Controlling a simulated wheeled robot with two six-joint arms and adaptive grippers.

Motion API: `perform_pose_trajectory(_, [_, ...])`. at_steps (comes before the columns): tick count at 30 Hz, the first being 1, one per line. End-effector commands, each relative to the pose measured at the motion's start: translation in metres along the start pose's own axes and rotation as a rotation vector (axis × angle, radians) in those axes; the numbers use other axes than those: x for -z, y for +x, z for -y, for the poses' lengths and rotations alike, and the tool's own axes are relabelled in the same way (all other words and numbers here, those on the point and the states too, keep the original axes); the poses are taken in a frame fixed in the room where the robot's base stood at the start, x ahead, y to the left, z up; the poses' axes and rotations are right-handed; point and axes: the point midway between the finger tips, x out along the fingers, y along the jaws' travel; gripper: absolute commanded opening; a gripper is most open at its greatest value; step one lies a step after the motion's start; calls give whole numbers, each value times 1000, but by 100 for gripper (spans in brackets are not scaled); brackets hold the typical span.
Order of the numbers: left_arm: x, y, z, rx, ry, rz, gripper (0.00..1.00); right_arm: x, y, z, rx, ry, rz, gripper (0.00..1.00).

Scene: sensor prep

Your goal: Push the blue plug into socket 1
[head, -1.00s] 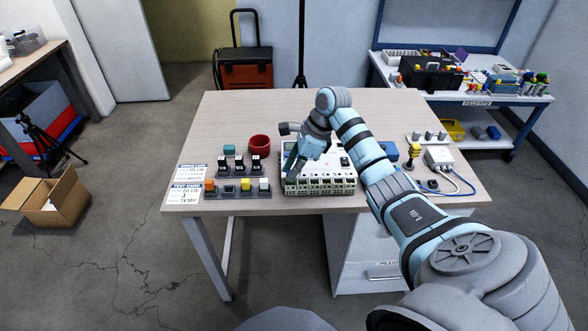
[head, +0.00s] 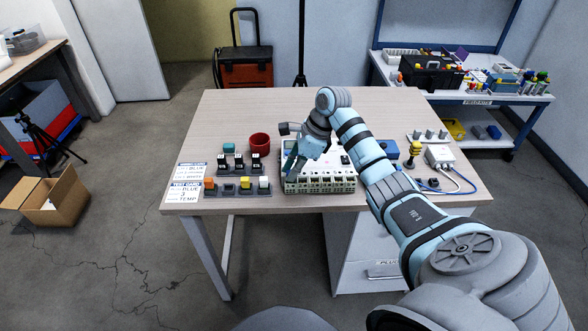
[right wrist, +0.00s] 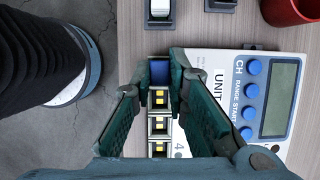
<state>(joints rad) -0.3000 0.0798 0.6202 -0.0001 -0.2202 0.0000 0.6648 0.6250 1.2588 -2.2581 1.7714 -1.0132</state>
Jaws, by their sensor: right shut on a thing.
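The white test unit (head: 348,160) stands at the front middle of the table, its row of sockets along the near edge. My right gripper (head: 290,168) is over the unit's left end. In the right wrist view its fingers (right wrist: 160,62) are shut on the blue plug (right wrist: 159,73). The plug is at the top end of the socket row, in line with it, where socket 1 appears to be. Open sockets (right wrist: 158,124) with yellow contacts show below it. I cannot tell how deep the plug sits. My left gripper is not in view.
A grey rack (head: 237,193) with orange, yellow and white plugs stands left of the unit, with black switch-like parts behind it. A red cup (head: 260,142) is close behind left. Printed cards (head: 185,191) lie at the left edge. A white box (head: 439,157) with cables is at right.

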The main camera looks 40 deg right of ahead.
Motion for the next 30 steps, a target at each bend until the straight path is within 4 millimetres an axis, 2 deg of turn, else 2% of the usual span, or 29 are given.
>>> perform_pose_trajectory(4, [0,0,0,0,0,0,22,0,0,0,0,0,0,0])
perform_pose_trajectory(5, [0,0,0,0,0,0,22,0,0,0,0,0,0,18])
perform_pose_trajectory(9, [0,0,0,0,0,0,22,0,0,0,0,0,0,38])
perform_pose_trajectory(15, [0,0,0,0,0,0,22,0,0,0,0,0,0,38])
perform_pose_trajectory(17, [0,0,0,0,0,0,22,0,0,0,0,0,0,44])
perform_pose_trajectory(26, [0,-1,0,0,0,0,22,0,-1,0,0,0,0,44])
perform_pose_trajectory(30, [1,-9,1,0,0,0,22,-4,-10,0,1,0,0,44])
